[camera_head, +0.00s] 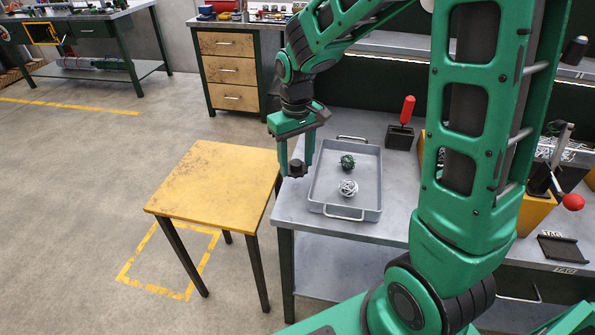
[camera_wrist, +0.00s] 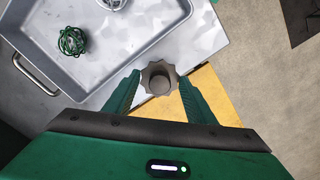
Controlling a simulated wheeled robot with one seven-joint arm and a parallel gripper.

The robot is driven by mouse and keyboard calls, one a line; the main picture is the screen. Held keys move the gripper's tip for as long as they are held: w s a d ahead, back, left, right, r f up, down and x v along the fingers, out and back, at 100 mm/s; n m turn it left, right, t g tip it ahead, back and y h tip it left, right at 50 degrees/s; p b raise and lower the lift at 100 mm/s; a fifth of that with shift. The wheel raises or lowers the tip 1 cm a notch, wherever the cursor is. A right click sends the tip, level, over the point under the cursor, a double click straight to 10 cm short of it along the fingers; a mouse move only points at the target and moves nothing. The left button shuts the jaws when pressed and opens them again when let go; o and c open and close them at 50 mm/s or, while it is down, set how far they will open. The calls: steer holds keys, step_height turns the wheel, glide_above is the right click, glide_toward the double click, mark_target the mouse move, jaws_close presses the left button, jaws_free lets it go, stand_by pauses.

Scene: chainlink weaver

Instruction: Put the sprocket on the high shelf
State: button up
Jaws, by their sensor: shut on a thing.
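The sprocket (camera_wrist: 159,78) is a dark toothed disc with a round raised hub. My gripper (camera_wrist: 158,88) is shut on it, one finger on each side, in the wrist view. In the head view the sprocket (camera_head: 297,168) hangs between the fingertips of my gripper (camera_head: 296,160), over the left edge of the grey workbench, beside the tray. Whether it touches the bench top, I cannot tell. No shelf is clearly identifiable as the high shelf; my arm covers part of the area behind the bench.
A grey tray (camera_head: 325,200) with a green wire ball (camera_head: 347,162) and a silver wire ball (camera_head: 348,188) stands on the workbench (camera_head: 296,207). A yellow-topped stool (camera_head: 215,180) stands left of the bench. A red-handled tool (camera_head: 407,110) stands behind the tray. Open floor lies at left.

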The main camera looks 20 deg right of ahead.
mark_target(297, 172)
steer(key=shift+d+f, duration=0.15)
steer(key=shift+f, duration=1.95)
steer(key=o, duration=1.1)
steer(key=shift+f, duration=0.1)
steer(key=shift+o, duration=0.2)
step_height(297, 172, up, 12)
steer(key=shift+r, duration=0.15)
